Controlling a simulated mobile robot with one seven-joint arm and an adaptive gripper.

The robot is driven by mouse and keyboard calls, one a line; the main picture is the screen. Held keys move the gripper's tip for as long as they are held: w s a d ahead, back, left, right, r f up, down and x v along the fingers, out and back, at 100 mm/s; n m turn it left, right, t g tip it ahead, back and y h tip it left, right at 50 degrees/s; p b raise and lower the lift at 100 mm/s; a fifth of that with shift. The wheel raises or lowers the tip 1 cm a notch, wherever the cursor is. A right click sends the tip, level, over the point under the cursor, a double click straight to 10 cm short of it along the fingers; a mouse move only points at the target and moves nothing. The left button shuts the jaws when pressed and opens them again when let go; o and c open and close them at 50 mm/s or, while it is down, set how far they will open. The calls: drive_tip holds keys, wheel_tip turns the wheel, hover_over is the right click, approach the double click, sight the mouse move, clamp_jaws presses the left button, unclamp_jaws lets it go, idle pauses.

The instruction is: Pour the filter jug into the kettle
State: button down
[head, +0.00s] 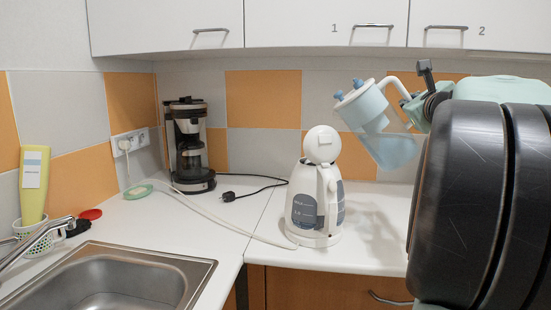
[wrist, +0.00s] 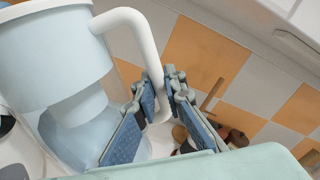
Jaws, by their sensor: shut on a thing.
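The filter jug (head: 365,108), pale blue with a white handle, is in the air to the upper right of the kettle. It is tilted, with its lid end toward the upper left. In the wrist view the jug (wrist: 55,60) fills the left side. My gripper (head: 424,97) is shut on the jug's handle; its blue-padded fingers (wrist: 158,98) show on either side of the handle in the wrist view. The white kettle (head: 303,207) stands upright on the counter, its round lid (head: 322,145) raised.
A coffee maker (head: 188,145) stands in the back corner, with a black plug and cable (head: 245,191) beside it. A sink (head: 120,282) is at front left. Wall cupboards (head: 300,25) hang above. The counter right of the kettle looks clear.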

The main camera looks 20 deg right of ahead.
drive_tip(key=shift+w+a+r+n+p, duration=0.1)
drive_tip(key=shift+a+r+n+p, duration=0.15)
drive_tip(key=shift+r+n+p, duration=0.45)
drive_tip(key=shift+w+a+r+n+p, duration=0.15)
drive_tip(key=shift+a+r+p, duration=0.15)
drive_tip(key=shift+r, duration=0.65)
drive_tip(key=shift+w+a+r+n+p, duration=0.1)
drive_tip(key=shift+a+r+n+p, duration=0.1)
drive_tip(key=shift+r+n+p, duration=0.5)
drive_tip(key=shift+w+a+r+n+p, duration=0.1)
drive_tip(key=shift+a+r+n+p, duration=0.15)
drive_tip(key=shift+r, duration=0.25)
drive_tip(key=shift+w+a+r+n+p, duration=0.1)
drive_tip(key=shift+r+p, duration=0.2)
drive_tip(key=shift+r, duration=0.15)
drive_tip(key=shift+w+a+r+n+p, duration=0.1)
drive_tip(key=shift+a+r+n+p, duration=0.15)
drive_tip(key=shift+r, duration=0.25)
drive_tip(key=shift+w+a+r+n, duration=0.2)
drive_tip(key=shift+a+r+n, duration=0.05)
drive_tip(key=shift+r+n, duration=0.1)
drive_tip(key=shift+r, duration=0.1)
drive_tip(key=shift+w+a+r+p, duration=0.1)
drive_tip(key=shift+a+r+p, duration=0.1)
drive_tip(key=shift+p, duration=0.1)
drive_tip(key=shift+r+n, duration=0.1)
drive_tip(key=shift+n, duration=0.2)
